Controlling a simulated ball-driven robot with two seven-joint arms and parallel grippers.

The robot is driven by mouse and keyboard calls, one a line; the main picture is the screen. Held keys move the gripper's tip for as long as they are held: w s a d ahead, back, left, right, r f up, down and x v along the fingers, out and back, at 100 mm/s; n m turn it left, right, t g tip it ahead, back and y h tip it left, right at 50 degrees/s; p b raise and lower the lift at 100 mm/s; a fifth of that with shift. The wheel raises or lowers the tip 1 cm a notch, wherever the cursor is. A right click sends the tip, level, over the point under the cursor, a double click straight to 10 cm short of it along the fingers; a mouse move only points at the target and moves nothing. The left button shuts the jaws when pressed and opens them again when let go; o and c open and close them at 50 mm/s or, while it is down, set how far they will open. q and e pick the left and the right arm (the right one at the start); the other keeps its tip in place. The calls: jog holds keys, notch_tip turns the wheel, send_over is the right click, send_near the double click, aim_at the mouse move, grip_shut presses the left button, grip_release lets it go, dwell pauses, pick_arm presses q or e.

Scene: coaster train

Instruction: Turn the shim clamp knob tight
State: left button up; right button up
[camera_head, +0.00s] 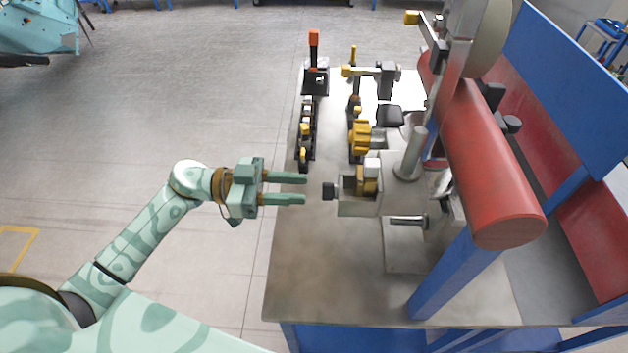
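A small black knob (328,191) sticks out to the left from a grey metal clamp block (357,208) on the workbench; it looks like the shim clamp knob. A brass-coloured piece (368,181) sits in the block behind it. My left gripper (304,189) comes in from the left with two green fingers parallel and apart. It is open and empty. Its fingertips are a short gap to the left of the knob, about level with it, and do not appear to touch it. My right gripper is not in view.
A yellow lobed handwheel (360,137) is just beyond the block. A black rack with yellow parts (305,140) stands along the bench's left edge. A red cylinder (492,160) slants over the right side. The near bench top (330,270) is bare.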

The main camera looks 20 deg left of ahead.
aim_at(330, 192)
pick_arm(q)
jog(key=x, duration=0.4)
jog(key=shift+d+p, duration=0.15)
jog(key=shift+p, duration=0.2)
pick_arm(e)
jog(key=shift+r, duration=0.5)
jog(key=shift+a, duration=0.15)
pick_arm(q)
grip_shut()
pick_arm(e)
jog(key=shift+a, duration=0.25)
